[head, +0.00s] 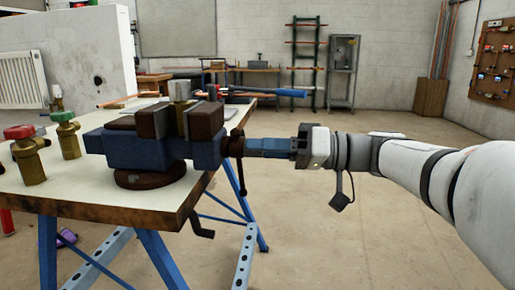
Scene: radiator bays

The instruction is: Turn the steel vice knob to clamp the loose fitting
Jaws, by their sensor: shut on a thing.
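A blue vice (128,150) with dark brown jaws stands on the right end of the workbench, on a round brown base. The fitting (180,90), a pale metal top over a brass-coloured body, stands upright between the jaws. I cannot tell whether both jaws touch it. The vice knob (229,146) is at the right end of the screw, with a dark bar (240,176) hanging through it. My gripper (246,146) reaches in from the right, level with the screw, and is shut on the knob. Its blue fingers partly hide the knob.
The workbench (60,196) has a pale top and blue trestle legs. Brass valves with red (19,132) and green (61,116) caps stand left of the vice. A blue-handled tool (280,93) sticks out past the bench behind it. The floor to the right is clear.

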